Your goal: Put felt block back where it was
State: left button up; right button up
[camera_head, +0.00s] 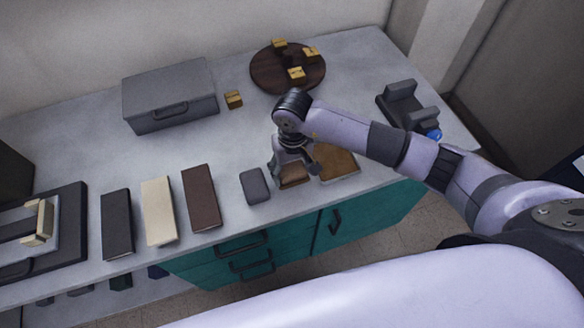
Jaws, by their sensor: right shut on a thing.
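My right gripper (292,170) points down near the front edge of the grey worktop (215,160). It is shut on a small brown block (293,179), whose upper part the fingers partly hide. I cannot tell whether the block touches the worktop. A grey block with rounded corners (254,187) lies just left of the gripper, apart from it. I cannot tell from looks alone which of these two is the felt block. A flat tan-brown piece (339,164) lies just right of the gripper. My left gripper is not in view.
Dark, cream and brown bars (117,224) (158,211) (201,198) lie in a row to the left. A grey case (170,96), a round wooden board (262,72) with yellow pieces, and a dark grey stand (402,101) are farther back. The centre-left worktop is clear.

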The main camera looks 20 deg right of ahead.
aim_at(292, 171)
jog(key=o, duration=1.1)
jog(key=shift+r+p, duration=0.15)
jog(key=shift+p, duration=0.15)
notch_tip(292, 171, up, 12)
jog(key=b, duration=0.3)
